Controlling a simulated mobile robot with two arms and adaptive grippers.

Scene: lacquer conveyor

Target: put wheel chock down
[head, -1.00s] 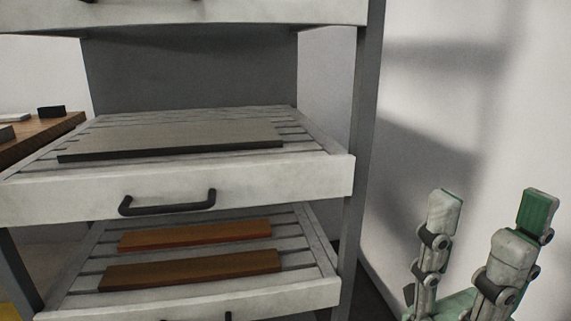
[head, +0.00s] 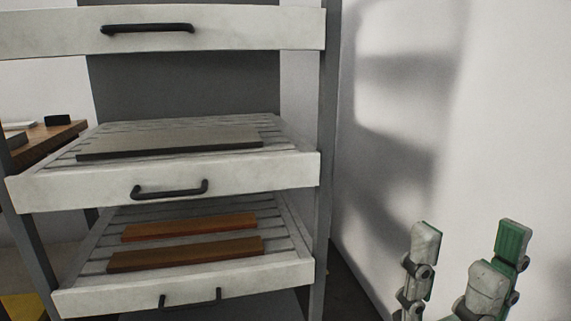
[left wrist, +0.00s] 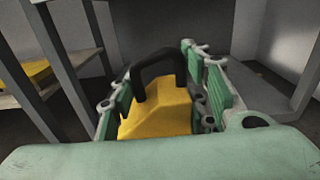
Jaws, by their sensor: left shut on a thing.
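The wheel chock (left wrist: 160,112) is a yellow block with a black loop handle. In the left wrist view it sits between the green-padded fingers of my left gripper (left wrist: 160,95), which is shut on it. The left gripper and the held chock do not show in the head view. My right gripper (head: 464,255) is at the lower right of the head view, its fingers spread apart with nothing between them.
A rack with white slatted drawers holds a grey board (head: 170,140) on its middle drawer (head: 60,188) and two brown boards (head: 185,254) on the lower drawer (head: 90,302). A wooden table (head: 45,141) stands at left. A yellow object (left wrist: 28,75) lies at left in the wrist view.

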